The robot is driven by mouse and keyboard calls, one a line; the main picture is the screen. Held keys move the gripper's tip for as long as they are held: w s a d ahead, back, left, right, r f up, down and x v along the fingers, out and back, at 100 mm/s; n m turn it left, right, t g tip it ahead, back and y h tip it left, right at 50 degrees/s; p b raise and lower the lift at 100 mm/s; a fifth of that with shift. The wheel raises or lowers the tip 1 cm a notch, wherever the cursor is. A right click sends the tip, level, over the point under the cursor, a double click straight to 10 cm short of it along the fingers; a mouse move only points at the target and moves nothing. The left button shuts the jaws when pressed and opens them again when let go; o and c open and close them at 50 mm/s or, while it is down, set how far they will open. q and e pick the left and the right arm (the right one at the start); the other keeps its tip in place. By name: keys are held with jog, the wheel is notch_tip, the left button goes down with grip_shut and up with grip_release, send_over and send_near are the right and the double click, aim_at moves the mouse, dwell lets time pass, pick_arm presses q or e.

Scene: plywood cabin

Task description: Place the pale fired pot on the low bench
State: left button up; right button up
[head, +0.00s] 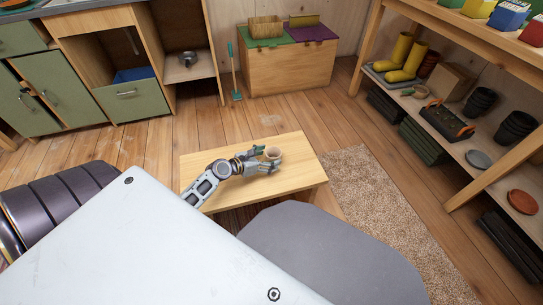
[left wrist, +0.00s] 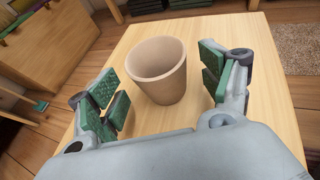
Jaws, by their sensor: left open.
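The pale fired pot (left wrist: 158,72) stands upright on the low bench (left wrist: 260,108), between the spread fingers of my left gripper (left wrist: 160,88). Clear gaps show between the pot and the green finger pads on both sides. In the head view the pot (head: 272,153) is near the middle of the bench top (head: 300,150), and my left gripper (head: 262,158) is around it, open. The pot's lower front is close to the gripper's palm in the left wrist view. My right gripper is not in view.
A beige rug (head: 375,200) lies right of the bench. A shelf unit (head: 470,140) with boots, dark pots and trays stands at the right. A wooden chest (head: 290,68) and green cabinets (head: 35,95) stand at the back. The bench top around the pot is bare.

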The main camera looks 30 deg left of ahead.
pick_arm(q)
jog(key=shift+p+v, duration=1.2)
jog(key=shift+v, duration=3.05)
jog(key=shift+s+r, duration=0.1)
jog(key=shift+d, duration=0.1)
